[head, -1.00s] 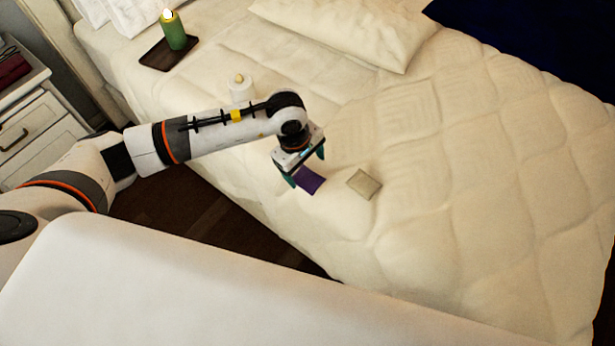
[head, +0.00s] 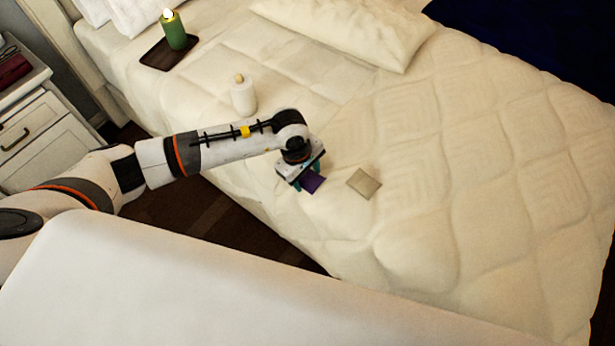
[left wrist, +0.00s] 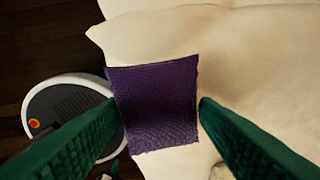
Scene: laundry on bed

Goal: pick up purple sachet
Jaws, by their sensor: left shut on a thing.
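The purple sachet (head: 312,183) is at the near edge of the bed, partly hidden by my left gripper (head: 309,182). In the left wrist view the purple sachet (left wrist: 155,100) is a square of woven cloth between the two green fingers of my left gripper (left wrist: 158,108). The fingers touch its left and right sides, and the gripper is shut on it. I cannot tell whether the sachet touches the quilt. My right gripper is not in view.
A beige sachet (head: 364,183) lies on the quilt just right of the gripper. A white bottle (head: 243,96) stands behind the arm. The quilt (head: 470,180) is clear to the right.

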